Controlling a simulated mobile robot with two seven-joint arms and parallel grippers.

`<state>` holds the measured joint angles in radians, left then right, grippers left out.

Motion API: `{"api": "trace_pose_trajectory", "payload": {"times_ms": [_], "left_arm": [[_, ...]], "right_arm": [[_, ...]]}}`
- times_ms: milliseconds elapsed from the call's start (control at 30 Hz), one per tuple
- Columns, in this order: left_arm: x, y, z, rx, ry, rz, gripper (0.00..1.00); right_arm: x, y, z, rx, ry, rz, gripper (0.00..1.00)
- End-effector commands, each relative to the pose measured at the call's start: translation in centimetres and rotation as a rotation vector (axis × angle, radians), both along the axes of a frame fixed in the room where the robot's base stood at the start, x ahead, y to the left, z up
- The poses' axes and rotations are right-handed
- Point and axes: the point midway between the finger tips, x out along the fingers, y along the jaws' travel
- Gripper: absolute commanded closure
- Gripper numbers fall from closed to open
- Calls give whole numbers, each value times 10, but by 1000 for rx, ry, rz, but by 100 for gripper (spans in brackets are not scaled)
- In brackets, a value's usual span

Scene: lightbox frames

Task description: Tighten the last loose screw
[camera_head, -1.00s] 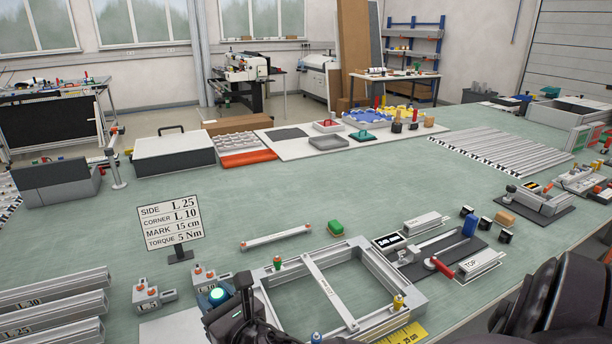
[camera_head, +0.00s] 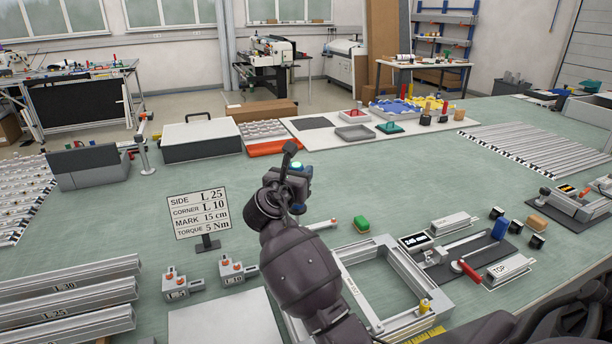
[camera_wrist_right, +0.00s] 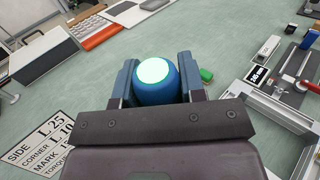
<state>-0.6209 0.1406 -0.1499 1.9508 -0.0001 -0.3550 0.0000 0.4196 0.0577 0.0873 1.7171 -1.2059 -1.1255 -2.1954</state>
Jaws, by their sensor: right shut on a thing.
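My right gripper (camera_head: 291,180) is raised above the bench and shut on a round blue tool with a glowing green top (camera_head: 297,165). In the right wrist view the tool (camera_wrist_right: 155,82) sits between the two fingers (camera_wrist_right: 157,85); its lower end is hidden. The aluminium frame (camera_head: 412,278) lies on the bench, to the right of my arm, which hides its left side. A yellow-topped fitting (camera_head: 424,305) stands at its near right corner. Individual screws are too small to tell. My left gripper is not in view.
A sign (camera_head: 202,215) reads torque 5 Nm. Corner blocks (camera_head: 232,270) and aluminium profiles (camera_head: 80,295) lie at the left. A green and yellow block (camera_head: 361,223) and a measuring fixture (camera_head: 460,250) lie beyond and right of the frame.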

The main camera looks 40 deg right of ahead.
Motion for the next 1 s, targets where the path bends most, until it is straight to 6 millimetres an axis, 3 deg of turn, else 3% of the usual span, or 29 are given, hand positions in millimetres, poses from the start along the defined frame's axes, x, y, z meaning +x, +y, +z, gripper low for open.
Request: {"api": "trace_pose_trajectory", "payload": {"times_ms": [200, 633, 1000], "left_arm": [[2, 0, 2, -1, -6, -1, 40], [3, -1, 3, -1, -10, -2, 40], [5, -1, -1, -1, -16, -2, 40]], "right_arm": [[-9, -14, -12, -1, -3, -107, 96], [-11, -12, -12, 1, -4, -110, 96], [-11, -13, -38, 0, 0, -111, 96]]}}
